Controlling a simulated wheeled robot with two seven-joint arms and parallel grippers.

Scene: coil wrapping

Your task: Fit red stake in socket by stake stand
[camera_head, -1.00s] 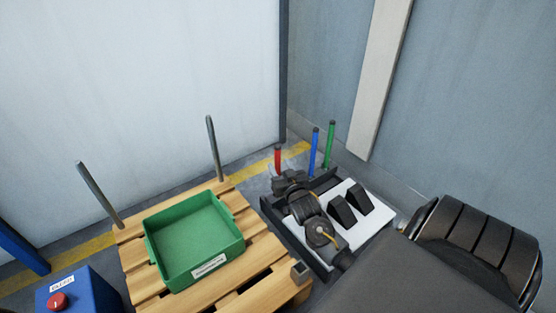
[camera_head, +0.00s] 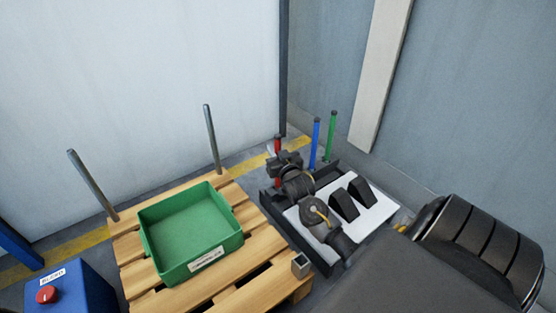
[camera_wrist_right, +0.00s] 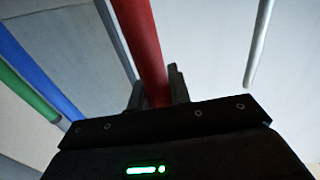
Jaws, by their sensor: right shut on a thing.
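The red stake (camera_head: 277,146) stands upright behind my right gripper (camera_head: 273,164), partly hidden by it. In the right wrist view the red stake (camera_wrist_right: 141,45) runs down between the two dark fingers of my right gripper (camera_wrist_right: 158,92), which is shut on it. An empty square metal socket (camera_head: 300,264) sits at the front right corner of the wooden pallet (camera_head: 262,245). The stake stand is mostly hidden; a blue stake (camera_head: 315,143) and a green stake (camera_head: 330,135) stand upright beside the red one. My left gripper is not in view.
A green bin (camera_head: 151,247) lies on the pallet. Two grey stakes (camera_head: 93,186) (camera_head: 212,139) stand at its back corners. A dark-rimmed tray with a white surface (camera_head: 375,217) and black wedges (camera_head: 343,205) is to the right. A blue box with a red button (camera_head: 46,294) is front left.

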